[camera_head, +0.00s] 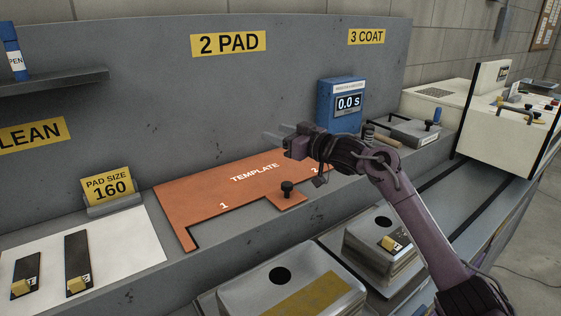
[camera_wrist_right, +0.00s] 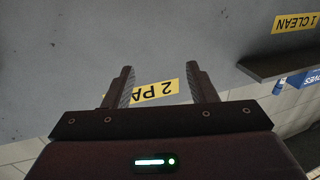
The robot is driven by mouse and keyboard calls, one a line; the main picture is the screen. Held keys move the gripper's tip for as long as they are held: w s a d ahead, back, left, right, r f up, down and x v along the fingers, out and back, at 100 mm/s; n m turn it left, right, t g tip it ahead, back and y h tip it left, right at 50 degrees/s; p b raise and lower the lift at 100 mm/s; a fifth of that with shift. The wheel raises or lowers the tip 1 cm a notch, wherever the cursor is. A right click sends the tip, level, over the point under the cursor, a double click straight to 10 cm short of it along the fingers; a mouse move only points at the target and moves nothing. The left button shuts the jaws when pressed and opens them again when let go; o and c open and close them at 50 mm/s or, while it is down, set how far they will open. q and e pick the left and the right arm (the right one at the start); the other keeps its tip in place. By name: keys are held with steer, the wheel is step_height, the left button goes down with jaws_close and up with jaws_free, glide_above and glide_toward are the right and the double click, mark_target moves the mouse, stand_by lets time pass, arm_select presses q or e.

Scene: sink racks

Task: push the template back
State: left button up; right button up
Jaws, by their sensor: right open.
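The orange template (camera_head: 205,197) lies flat on the grey ledge in the head view, marked TEMPLATE, 1 and 2. A black knob (camera_head: 287,188) stands on its front tab. My right gripper (camera_head: 275,136) is above the template's back right part, its fingers pointing left toward the grey back panel. In the right wrist view the gripper (camera_wrist_right: 164,80) has its two fingers apart with nothing between them; the 2 PAD sign (camera_wrist_right: 155,93) shows beyond. My right arm hides part of the template's right end. My left gripper is not in view.
A white sheet (camera_head: 110,240) with two dark strips lies left of the template, behind it a PAD SIZE 160 card (camera_head: 107,187). A blue timer (camera_head: 340,105) stands at the back right. Metal boxes (camera_head: 290,291) sit lower in front. A shelf (camera_head: 55,81) juts out at left.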

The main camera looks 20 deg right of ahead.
step_height(320, 180, up, 5)
steer(key=shift+r, duration=0.2)
